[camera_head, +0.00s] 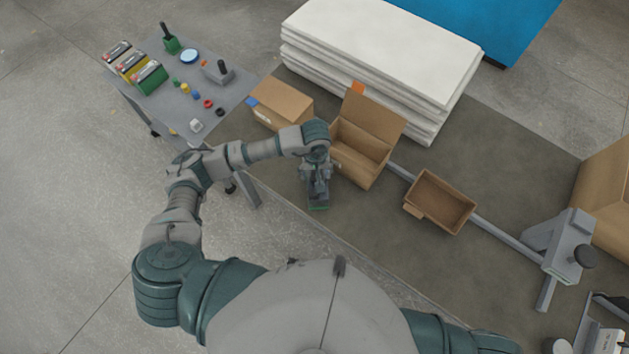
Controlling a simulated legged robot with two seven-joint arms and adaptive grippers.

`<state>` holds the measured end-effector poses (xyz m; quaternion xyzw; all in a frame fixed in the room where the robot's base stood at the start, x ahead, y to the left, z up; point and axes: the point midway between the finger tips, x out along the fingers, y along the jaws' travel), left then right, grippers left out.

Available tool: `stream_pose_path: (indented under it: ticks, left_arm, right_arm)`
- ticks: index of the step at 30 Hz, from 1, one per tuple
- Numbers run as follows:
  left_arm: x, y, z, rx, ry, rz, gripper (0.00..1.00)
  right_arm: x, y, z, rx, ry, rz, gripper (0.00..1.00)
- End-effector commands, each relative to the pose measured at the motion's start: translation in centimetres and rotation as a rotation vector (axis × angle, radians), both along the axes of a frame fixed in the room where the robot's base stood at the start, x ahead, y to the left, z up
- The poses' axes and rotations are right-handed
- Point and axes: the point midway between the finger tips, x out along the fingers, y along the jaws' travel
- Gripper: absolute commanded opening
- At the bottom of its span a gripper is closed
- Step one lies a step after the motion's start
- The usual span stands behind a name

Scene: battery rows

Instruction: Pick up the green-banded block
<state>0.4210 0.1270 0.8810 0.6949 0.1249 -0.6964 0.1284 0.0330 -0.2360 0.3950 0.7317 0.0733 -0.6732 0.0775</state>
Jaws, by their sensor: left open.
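My left arm comes in from the left and bends over to the right of the table. My right gripper is out of view.
The grey table (217,130) also holds a green holder (171,44), a blue-rimmed dish (189,56) and several small coloured pieces. Cardboard boxes (362,148) and an open carton (439,202) stand right of my left gripper. A white stack (380,45) lies behind.

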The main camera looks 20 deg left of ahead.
Motion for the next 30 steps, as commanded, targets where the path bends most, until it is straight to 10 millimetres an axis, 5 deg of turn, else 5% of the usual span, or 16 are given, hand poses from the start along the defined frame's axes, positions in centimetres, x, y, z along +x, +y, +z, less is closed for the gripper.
stream_pose_path:
  ticks: [7,15,30]
  left_arm:
    - [0.02,0.08,-0.19,-0.001,0.0,0.0,0.64]
    - [0.02,0.41,-0.24,-0.004,0.0,0.0,0.0]
    - [0.15,0.03,0.39,-0.005,-0.005,0.0,0.0]
  right_arm:
    - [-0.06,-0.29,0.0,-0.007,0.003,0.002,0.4]
    - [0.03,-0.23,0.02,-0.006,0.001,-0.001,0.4]
    - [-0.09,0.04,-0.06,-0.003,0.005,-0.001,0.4]
